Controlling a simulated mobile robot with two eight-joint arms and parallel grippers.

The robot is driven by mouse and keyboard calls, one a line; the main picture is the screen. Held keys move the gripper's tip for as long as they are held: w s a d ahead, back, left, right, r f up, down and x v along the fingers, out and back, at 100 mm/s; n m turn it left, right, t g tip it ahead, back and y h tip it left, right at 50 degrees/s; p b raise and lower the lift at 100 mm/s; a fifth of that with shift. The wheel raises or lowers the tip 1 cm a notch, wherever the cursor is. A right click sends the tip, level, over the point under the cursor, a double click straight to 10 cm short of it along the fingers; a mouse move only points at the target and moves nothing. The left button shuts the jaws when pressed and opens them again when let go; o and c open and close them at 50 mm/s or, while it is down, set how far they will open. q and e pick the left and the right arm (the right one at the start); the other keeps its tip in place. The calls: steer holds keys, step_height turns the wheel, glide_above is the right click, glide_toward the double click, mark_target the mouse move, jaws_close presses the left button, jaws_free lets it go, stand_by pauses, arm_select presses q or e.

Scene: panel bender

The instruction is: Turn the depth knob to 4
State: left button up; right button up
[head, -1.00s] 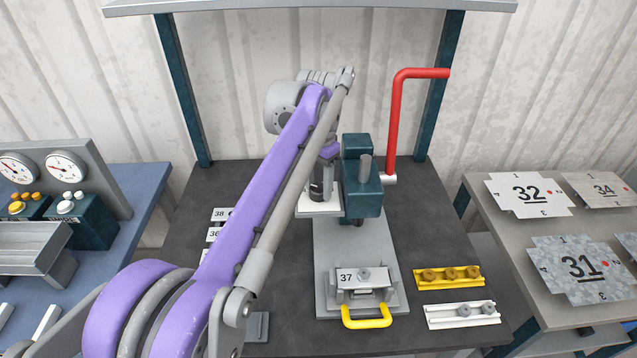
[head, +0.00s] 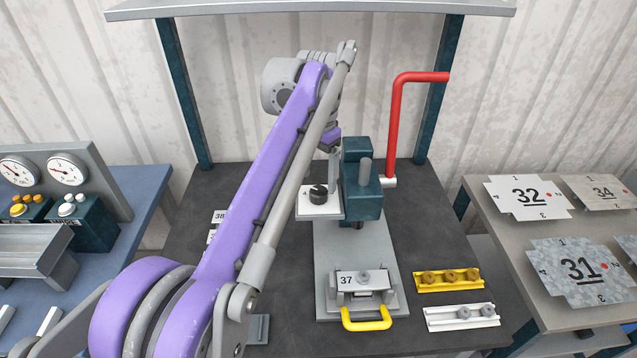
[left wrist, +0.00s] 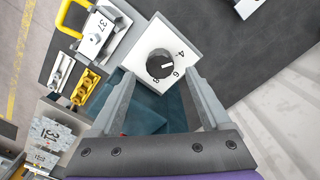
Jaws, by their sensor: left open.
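The depth knob (head: 318,194) is a black round knob on a white plate (head: 308,208) at the left side of the teal press head. In the left wrist view the knob (left wrist: 160,63) has a white pointer mark, which appears to point roughly toward the 6. My right gripper is not in view.
The teal press head (head: 362,205) and red crank handle (head: 395,125) stand right of the knob. A part marked 37 (head: 348,280) sits on the base behind a yellow handle (head: 366,319). Yellow (head: 448,279) and white (head: 460,317) blocks lie at right.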

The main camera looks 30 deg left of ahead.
mark_target(318, 190)
arm_select(q)
step_height(318, 190, up, 7)
steer(key=shift+p, duration=0.45)
steer(key=shift+f, duration=0.15)
stand_by(0.9)
